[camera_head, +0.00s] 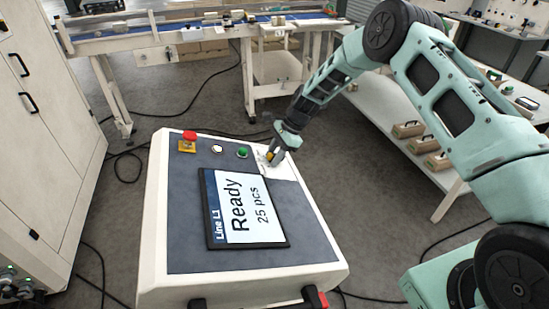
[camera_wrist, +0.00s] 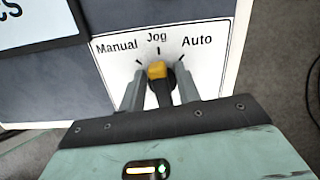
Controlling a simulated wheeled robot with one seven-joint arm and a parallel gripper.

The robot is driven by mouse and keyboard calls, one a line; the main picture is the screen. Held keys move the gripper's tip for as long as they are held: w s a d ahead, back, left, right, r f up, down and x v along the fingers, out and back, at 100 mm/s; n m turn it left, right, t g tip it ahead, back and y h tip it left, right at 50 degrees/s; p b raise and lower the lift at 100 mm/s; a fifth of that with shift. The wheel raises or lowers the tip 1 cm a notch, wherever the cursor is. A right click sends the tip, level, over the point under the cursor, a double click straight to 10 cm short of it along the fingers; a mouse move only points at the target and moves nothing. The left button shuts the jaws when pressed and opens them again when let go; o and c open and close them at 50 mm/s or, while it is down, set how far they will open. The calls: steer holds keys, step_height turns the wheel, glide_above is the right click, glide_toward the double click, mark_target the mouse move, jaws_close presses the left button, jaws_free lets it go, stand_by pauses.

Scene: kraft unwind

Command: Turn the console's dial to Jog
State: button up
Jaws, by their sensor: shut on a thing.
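The console (camera_head: 185,255) has a selector dial at its far right corner, on a white plate (camera_wrist: 110,70) marked Manual, Jog and Auto from left to right. In the wrist view the dial (camera_wrist: 157,70) has a yellow end and a dark body. Its yellow end points up toward the Jog mark, close to upright. My gripper (camera_wrist: 160,90) is shut on the dial, with one finger on each side of it. In the head view my gripper (camera_head: 270,158) reaches down onto that corner and mostly hides the dial.
A red emergency stop (camera_head: 189,137), a white button (camera_head: 217,149) and a green button (camera_head: 243,152) sit left of the dial. The screen (camera_head: 245,205) reads Ready, 25 pcs.

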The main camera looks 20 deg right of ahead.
steer(key=shift+w+m, duration=0.1)
steer(key=shift+m, duration=0.5)
steer(key=o, duration=0.6)
steer(key=b+v, duration=0.5)
steer(key=v, duration=1.2)
steer(key=shift+d+r+b, duration=0.15)
steer(key=shift+r+b, duration=0.05)
steer(key=shift+b, duration=0.2)
